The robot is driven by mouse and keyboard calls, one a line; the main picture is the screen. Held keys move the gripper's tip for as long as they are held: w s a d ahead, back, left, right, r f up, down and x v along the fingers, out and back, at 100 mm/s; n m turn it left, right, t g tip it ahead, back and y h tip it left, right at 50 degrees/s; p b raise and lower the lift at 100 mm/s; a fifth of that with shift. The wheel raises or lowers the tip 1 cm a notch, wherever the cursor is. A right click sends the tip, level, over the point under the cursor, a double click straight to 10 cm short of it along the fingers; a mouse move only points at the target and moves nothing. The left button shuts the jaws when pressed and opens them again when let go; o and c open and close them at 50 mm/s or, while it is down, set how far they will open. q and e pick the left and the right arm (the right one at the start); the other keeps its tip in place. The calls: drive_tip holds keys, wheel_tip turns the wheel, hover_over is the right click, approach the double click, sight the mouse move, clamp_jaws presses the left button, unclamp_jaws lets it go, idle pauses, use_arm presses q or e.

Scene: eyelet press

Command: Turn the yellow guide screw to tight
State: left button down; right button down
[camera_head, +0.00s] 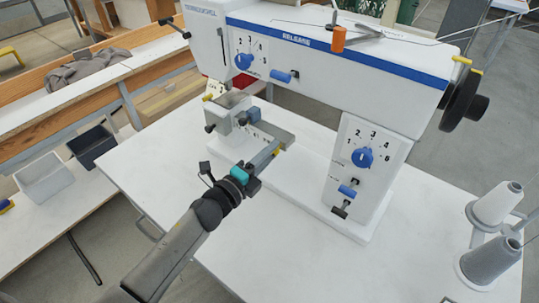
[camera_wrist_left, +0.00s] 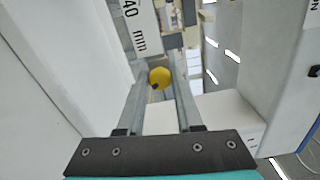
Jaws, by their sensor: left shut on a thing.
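The yellow guide screw (camera_wrist_left: 160,77) shows in the left wrist view as a round yellow knob with a small dark mark on its lower left edge. It sits between the two grey fingers of my left gripper (camera_wrist_left: 160,68), near their tips, and the gripper is shut on it. Most of the screw is hidden there. My right gripper is in neither view.
The white eyelet press (camera_head: 310,70) stands over the white table (camera_head: 145,165), with blue dials and levers on its front. Thread cones (camera_head: 492,258) stand at the right. A bin (camera_head: 45,180) lies at the left. The table front is mostly clear.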

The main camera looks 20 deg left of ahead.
use_arm(q)
drive_tip(key=shift+m+b, duration=0.55)
drive_tip(key=shift+m, duration=1.55)
drive_tip(key=c, duration=0.6)
unclamp_jaws()
drive_tip(key=shift+s, duration=0.1)
drive_tip(key=v, duration=1.5)
drive_tip(key=shift+s, duration=0.1)
